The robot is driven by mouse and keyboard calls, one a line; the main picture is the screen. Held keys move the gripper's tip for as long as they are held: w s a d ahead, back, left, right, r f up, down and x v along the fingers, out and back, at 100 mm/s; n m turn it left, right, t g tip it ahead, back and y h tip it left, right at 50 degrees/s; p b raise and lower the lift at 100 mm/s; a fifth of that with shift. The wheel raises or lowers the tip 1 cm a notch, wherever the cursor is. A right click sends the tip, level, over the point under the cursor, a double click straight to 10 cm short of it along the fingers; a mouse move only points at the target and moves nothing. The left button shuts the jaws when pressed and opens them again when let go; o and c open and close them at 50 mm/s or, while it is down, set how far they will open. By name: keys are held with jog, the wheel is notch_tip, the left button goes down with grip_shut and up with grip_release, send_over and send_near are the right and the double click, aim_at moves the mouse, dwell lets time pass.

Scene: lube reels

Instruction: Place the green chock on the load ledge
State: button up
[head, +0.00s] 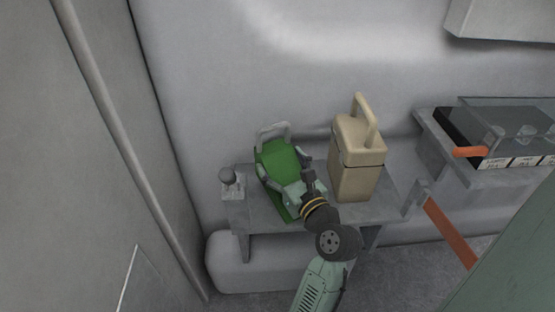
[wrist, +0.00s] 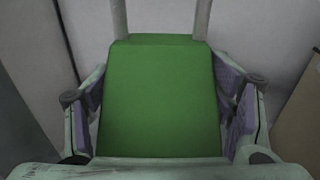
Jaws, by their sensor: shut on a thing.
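The green chock (head: 275,155) is a green block with a grey handle at its top. It is at the grey ledge (head: 262,213), on the left part of it. My gripper (head: 284,178) is shut on the chock, with one finger on each side. In the wrist view the chock's green face (wrist: 160,95) fills the middle between the two fingers, and the handle posts rise at the top. The chock's underside is hidden by my gripper and arm, so I cannot tell whether it rests on the ledge.
A beige can (head: 357,160) with a handle stands on the ledge, right of the chock. A grey knob (head: 229,177) is at the ledge's left end. An orange-handled box (head: 490,135) sits on a shelf at right. An orange bar (head: 450,232) slants below it.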

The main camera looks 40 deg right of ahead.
aim_at(276, 162)
jog(key=w, duration=0.1)
jog(key=w+d, duration=0.1)
jog(key=w, duration=0.2)
jog(key=shift+w+d, duration=0.2)
jog(key=shift+d, duration=0.15)
jog(key=shift+w+d+f, duration=0.1)
jog(key=shift+w+f, duration=0.1)
jog(key=shift+w, duration=0.1)
notch_tip(276, 162, down, 3)
jog(key=shift+f, duration=0.2)
jog(key=o, duration=2)
jog(key=s, duration=0.4)
jog(key=s+a, duration=0.1)
jog(key=s, duration=0.3)
jog(key=s+b, duration=0.1)
jog(key=s, duration=0.3)
jog(key=shift+a, duration=0.4)
